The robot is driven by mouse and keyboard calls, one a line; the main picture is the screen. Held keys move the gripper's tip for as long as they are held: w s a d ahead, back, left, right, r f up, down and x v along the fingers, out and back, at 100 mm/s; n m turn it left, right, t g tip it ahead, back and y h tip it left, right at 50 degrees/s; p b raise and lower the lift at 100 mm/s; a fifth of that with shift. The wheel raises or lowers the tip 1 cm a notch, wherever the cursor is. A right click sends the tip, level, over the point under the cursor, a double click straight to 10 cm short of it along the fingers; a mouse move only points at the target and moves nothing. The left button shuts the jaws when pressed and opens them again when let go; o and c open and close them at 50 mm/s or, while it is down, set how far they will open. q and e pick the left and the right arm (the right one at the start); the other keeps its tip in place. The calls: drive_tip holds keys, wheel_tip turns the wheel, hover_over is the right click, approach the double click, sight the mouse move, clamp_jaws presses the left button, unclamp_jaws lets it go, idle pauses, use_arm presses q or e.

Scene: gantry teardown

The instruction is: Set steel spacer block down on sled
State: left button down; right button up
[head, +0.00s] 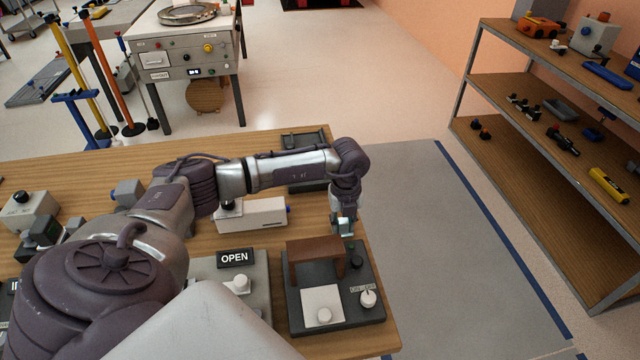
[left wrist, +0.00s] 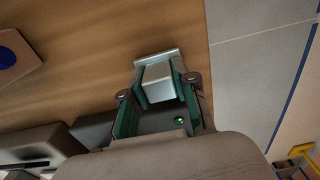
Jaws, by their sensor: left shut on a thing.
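My left gripper (head: 343,215) hangs pointing down at the right edge of the wooden table, just behind the brown bridge. It is shut on the steel spacer block (head: 343,228), a small bright silver piece. In the left wrist view the block (left wrist: 160,80) sits between the green-padded fingers (left wrist: 160,107). A dark fixture (head: 361,318) carries the brown bridge (head: 315,246) and a white plate (head: 322,302) with a knob; the plate may be the sled, but I cannot tell for sure. The block's underside and any contact below are hidden. My right gripper is not in view.
An OPEN sign (head: 235,258) stands on a grey box left of the fixture. A white unit (head: 250,215) and a dark tray (head: 304,140) lie behind. Shelves (head: 540,105) stand at right, past clear floor (head: 430,240).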

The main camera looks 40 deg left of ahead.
use_arm(q)
drive_tip(key=shift+r+p, duration=2.1)
drive_tip(key=shift+r, duration=0.85)
